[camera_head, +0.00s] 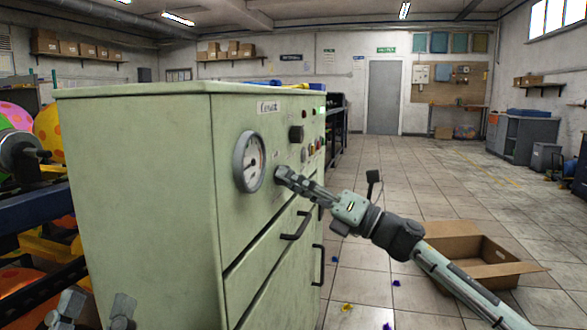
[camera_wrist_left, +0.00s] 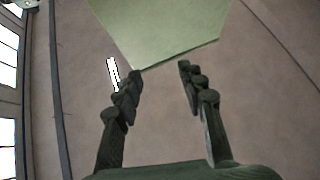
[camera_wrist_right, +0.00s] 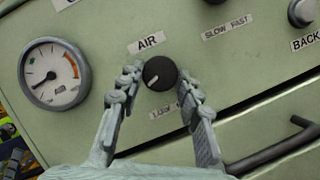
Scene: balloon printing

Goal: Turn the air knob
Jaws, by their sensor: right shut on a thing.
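The air knob (camera_wrist_right: 160,73) is a round black dial with a white pointer line, under an "AIR" label on the green machine (camera_head: 140,180). The pointer tilts to the lower left in the right wrist view. My right gripper (camera_wrist_right: 159,82) has its two fingers on either side of this knob and is shut on it. In the head view my right gripper (camera_head: 285,178) reaches the panel just right of the gauge. My left gripper (camera_wrist_left: 158,84) is open and empty; in the head view its fingers (camera_head: 95,312) show at the lower left.
A round pressure gauge (camera_wrist_right: 54,76) sits left of the knob. A "SLOW FAST" label (camera_wrist_right: 227,27) and another knob (camera_wrist_right: 302,12) are to the right. A dark handle (camera_head: 297,226) sticks out below. An open cardboard box (camera_head: 470,258) lies on the floor at right.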

